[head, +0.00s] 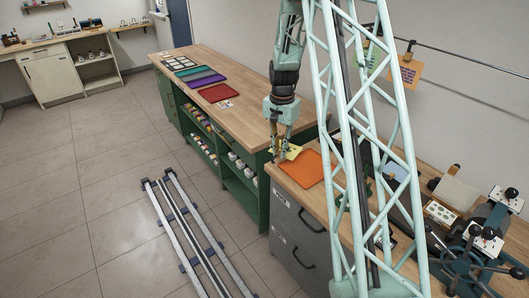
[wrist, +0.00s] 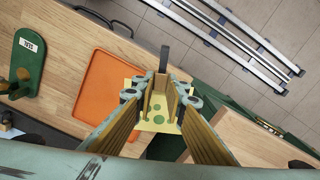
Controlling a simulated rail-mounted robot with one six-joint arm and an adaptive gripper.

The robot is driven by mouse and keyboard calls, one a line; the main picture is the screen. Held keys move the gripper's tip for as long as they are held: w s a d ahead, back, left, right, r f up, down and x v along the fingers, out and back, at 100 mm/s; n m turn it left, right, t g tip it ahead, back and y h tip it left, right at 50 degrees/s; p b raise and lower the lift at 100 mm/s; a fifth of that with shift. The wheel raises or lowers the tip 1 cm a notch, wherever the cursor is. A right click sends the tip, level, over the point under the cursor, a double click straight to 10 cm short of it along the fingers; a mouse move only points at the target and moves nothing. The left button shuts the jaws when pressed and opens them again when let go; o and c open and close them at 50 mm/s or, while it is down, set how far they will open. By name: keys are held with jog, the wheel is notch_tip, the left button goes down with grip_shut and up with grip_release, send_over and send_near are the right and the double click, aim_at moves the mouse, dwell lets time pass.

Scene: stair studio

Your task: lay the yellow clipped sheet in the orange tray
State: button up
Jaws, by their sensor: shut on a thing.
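The yellow sheet (head: 291,152) hangs at my gripper (head: 279,154); in the wrist view the sheet (wrist: 157,121) shows green dots. My gripper (wrist: 165,88) is shut on it, with a dark piece, perhaps its clip (wrist: 164,59), between the fingertips. The orange tray (head: 308,169) lies flat on the near wooden bench; in the wrist view the tray (wrist: 102,88) is left of the sheet. The sheet's left edge overlaps the tray's right edge in the wrist view. Its height above the bench is hard to tell. My fingers hide part of the sheet.
A green-framed bench (head: 215,105) with red, purple and green trays stands behind, beyond a narrow gap. A green stand (wrist: 28,62) is left of the tray. Clamps and tools (head: 480,235) crowd the bench's right end. An orange card (head: 405,73) hangs from a wall rail.

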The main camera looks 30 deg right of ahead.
aim_at(302, 170)
jog(key=s+d+r+m+p, duration=0.1)
jog(key=s+d+m, duration=0.3)
jog(key=d, duration=0.5)
jog(key=shift+s+d+p, duration=0.4)
jog(key=shift+s+p, duration=0.05)
jog(key=shift+f, duration=0.2)
jog(key=shift+f+b, duration=1.75)
jog(key=shift+f, duration=2.75)
jog(key=shift+f+b, duration=0.15)
jog(key=shift+b, duration=0.45)
jog(key=o, duration=0.8)
jog(key=shift+c, duration=0.2)
